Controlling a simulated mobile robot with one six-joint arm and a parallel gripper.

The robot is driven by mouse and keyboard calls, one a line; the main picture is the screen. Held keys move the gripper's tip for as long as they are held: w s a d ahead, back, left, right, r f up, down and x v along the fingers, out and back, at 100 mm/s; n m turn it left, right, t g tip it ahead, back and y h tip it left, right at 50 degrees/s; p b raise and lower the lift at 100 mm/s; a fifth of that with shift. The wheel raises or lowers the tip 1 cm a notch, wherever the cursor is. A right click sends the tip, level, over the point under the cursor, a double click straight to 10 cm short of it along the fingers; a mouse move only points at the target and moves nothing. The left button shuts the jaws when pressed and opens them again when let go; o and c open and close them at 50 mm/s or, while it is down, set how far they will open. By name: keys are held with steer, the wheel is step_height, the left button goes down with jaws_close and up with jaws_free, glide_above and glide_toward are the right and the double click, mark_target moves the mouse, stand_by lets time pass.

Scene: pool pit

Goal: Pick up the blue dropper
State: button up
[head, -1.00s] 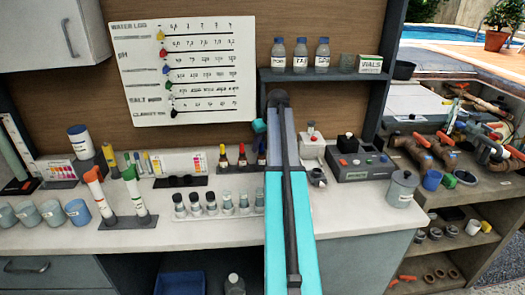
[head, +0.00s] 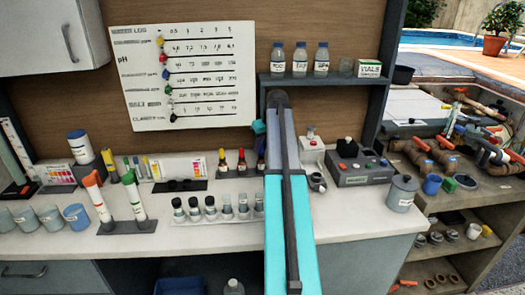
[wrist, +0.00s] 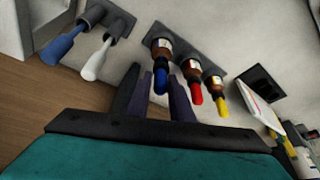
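The blue dropper is a brown bottle with a white label and a blue top (wrist: 160,84), in the wrist view. It stands in a dark rack (wrist: 185,45) beside a red-topped bottle (wrist: 195,90) and a yellow-topped bottle (wrist: 218,97). My gripper (wrist: 157,80) has its dark fingers on either side of the blue top, with gaps showing, so it looks open and not closed on it. In the head view the blue dropper (head: 261,161) is partly hidden by my arm, and the fingers are hard to make out.
Several small capped vials (head: 211,207) stand in front of the rack. A grey tester box (head: 360,172) is to the right. In the wrist view, blue (wrist: 62,47) and white (wrist: 95,62) handled tools sit left of the fingers. A shelf with bottles (head: 300,60) is above.

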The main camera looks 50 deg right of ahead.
steer(key=shift+r+b, duration=0.9)
steer(key=shift+r, duration=3.35)
